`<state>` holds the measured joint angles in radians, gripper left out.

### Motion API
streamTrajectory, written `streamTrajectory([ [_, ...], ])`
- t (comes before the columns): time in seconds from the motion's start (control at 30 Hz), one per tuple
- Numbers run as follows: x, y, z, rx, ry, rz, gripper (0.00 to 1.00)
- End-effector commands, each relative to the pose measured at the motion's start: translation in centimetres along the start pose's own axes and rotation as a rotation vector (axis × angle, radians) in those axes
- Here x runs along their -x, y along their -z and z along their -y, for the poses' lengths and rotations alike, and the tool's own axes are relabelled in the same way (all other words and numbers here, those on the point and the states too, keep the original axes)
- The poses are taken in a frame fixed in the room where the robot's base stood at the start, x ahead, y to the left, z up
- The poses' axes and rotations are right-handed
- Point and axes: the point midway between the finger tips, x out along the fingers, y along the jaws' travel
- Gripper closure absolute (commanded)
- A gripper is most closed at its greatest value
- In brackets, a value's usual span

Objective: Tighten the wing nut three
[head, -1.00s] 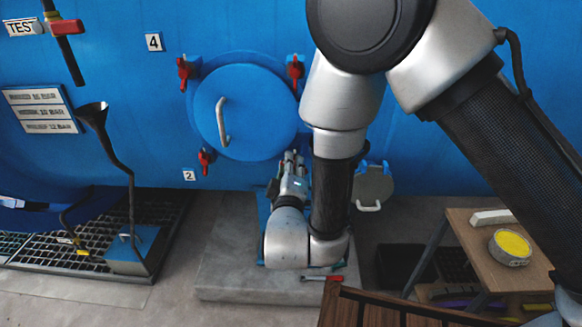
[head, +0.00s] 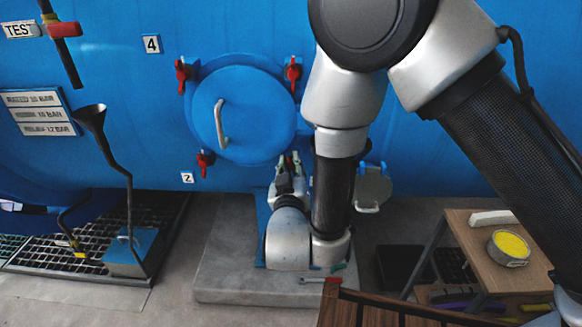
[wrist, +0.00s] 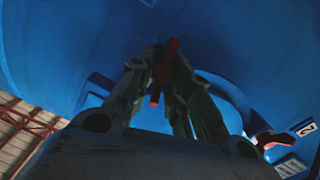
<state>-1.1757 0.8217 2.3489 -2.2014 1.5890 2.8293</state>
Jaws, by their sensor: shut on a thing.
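The round blue hatch door (head: 250,120) with a pale curved handle (head: 220,124) is closed against the blue vessel wall. Red wing nuts show at its upper left (head: 183,75), upper right (head: 293,72) and lower left (head: 204,160).
A small grey hatch (head: 372,187) is just right of my forearm. A wooden table (head: 470,235) with a yellow-topped tin (head: 509,247) stands at the right. A funnel pipe (head: 118,165) stands left.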

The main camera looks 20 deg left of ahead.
Motion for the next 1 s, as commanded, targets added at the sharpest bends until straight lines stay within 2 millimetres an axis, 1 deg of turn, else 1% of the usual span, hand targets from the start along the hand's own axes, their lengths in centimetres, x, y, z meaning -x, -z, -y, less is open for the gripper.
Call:
streamTrajectory([
  [0.03,0.09,-0.27,0.00,-0.012,0.003,0.006,1.00],
  [0.27,0.10,-0.28,-0.03,-0.062,0.003,0.006,1.00],
  [0.7,0.11,-0.32,-0.03,-0.069,0.003,0.007,1.00],
  [0.73,0.11,-0.31,-0.03,-0.069,0.003,0.007,0.75],
  [0.8,0.09,-0.26,-0.03,-0.069,0.002,0.006,0.62],
  [0.83,0.08,-0.24,-0.04,-0.069,0.002,0.005,0.59],
  [1.0,0.05,-0.15,-0.04,-0.070,0.001,0.003,0.59],
])
